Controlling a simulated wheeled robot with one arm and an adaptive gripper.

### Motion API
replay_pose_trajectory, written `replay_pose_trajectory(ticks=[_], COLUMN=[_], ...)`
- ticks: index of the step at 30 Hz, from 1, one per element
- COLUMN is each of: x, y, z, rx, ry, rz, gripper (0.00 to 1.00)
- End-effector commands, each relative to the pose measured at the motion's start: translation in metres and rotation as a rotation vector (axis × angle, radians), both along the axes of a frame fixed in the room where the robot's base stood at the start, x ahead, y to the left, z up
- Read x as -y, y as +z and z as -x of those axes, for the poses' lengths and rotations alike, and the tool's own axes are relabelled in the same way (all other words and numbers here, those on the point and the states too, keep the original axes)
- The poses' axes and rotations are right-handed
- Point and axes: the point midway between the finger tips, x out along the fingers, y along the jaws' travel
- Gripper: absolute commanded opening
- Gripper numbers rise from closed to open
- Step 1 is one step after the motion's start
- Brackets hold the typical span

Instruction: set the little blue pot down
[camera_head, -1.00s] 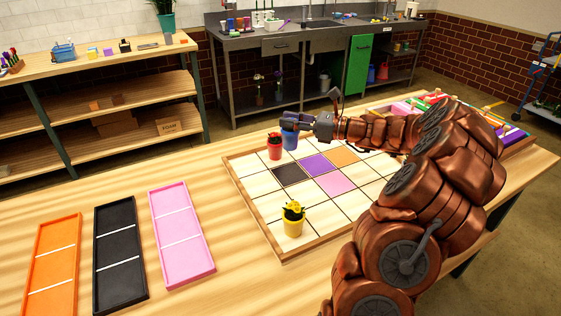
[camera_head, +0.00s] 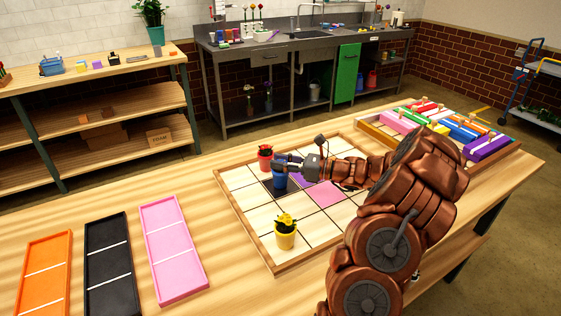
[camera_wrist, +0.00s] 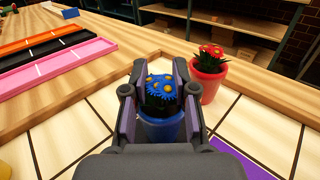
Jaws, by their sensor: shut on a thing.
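The little blue pot (camera_head: 279,181) is over the black square of the gridded board (camera_head: 243,236). It also shows in the wrist view (camera_wrist: 165,128), with a blue flower with yellow dots on top. My gripper (camera_head: 283,165) is shut on the blue pot, one finger on each side. In the head view my gripper partly covers the pot's top. I cannot tell whether its base touches the board. A red pot with red flowers (camera_head: 265,157) stands just behind it, apart from it. In the wrist view the red pot (camera_wrist: 209,78) is to its right.
A yellow pot (camera_head: 286,236) stands on the board's near part. Pink (camera_head: 175,250), black (camera_head: 108,265) and orange (camera_head: 45,278) trays lie to the left on the table. A crate of coloured blocks (camera_head: 440,130) is at the right.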

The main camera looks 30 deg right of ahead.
Motion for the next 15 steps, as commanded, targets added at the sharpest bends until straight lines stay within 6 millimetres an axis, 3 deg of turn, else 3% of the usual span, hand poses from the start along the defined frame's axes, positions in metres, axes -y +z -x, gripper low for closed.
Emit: replay_pose_trajectory(ticks=[10,11,15], x=[0.0003,0.0003,0.0002], y=[-0.0024,-0.0029,-0.0027], z=[-0.0004,-0.0003,-0.0002], rx=[0.002,0.001,0.001], ry=[-0.001,-0.001,-0.001], rz=[-0.001,0.0,0.0], gripper=[0.0,0.28,0.43])
